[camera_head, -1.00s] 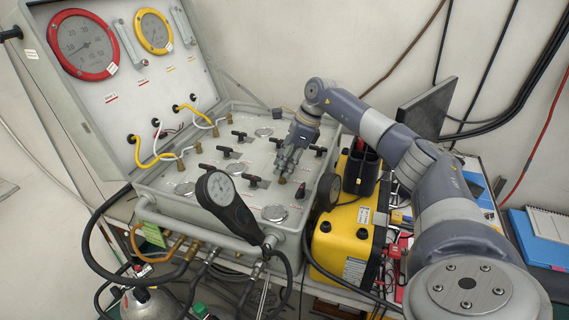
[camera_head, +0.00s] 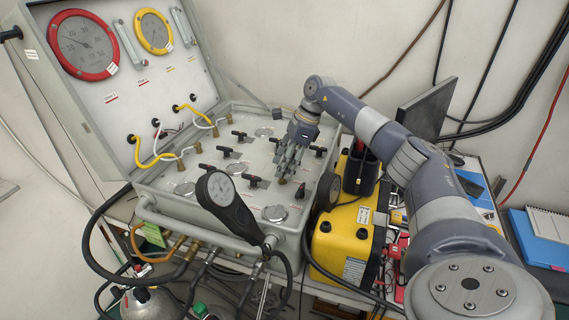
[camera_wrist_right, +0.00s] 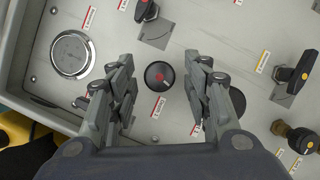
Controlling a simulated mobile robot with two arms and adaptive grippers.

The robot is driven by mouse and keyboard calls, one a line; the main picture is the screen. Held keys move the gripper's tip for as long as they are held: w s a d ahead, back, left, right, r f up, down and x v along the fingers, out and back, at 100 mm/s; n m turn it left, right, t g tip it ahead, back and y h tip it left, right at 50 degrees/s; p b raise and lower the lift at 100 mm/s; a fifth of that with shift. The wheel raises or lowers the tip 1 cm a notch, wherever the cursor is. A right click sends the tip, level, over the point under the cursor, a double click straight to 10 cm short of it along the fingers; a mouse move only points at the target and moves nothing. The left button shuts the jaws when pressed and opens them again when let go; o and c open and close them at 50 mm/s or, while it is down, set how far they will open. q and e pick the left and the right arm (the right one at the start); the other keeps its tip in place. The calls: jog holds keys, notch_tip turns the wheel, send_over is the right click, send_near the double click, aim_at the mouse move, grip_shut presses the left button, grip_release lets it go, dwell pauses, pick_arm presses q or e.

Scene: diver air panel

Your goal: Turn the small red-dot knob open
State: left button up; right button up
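The small round black knob with a red dot (camera_wrist_right: 160,76) is on the grey panel face in the right wrist view. My right gripper (camera_wrist_right: 160,96) is open, with one finger left of the knob and the other right of it, and a visible gap on both sides. In the head view my right gripper (camera_head: 285,175) points down at the right part of the panel (camera_head: 240,215), and its fingers hide the knob there. My left gripper is not in view.
Black lever handles (camera_wrist_right: 146,10) and (camera_wrist_right: 296,74), a brass-stemmed knob (camera_wrist_right: 300,138) and a round metal disc (camera_wrist_right: 72,54) surround the knob. A handheld black gauge (camera_head: 222,190) stands at the panel's front. A yellow case (camera_head: 345,240) is right of the panel.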

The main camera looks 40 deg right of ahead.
jog(key=v, duration=1.2)
jog(key=shift+w+a, duration=0.1)
dwell(0.4)
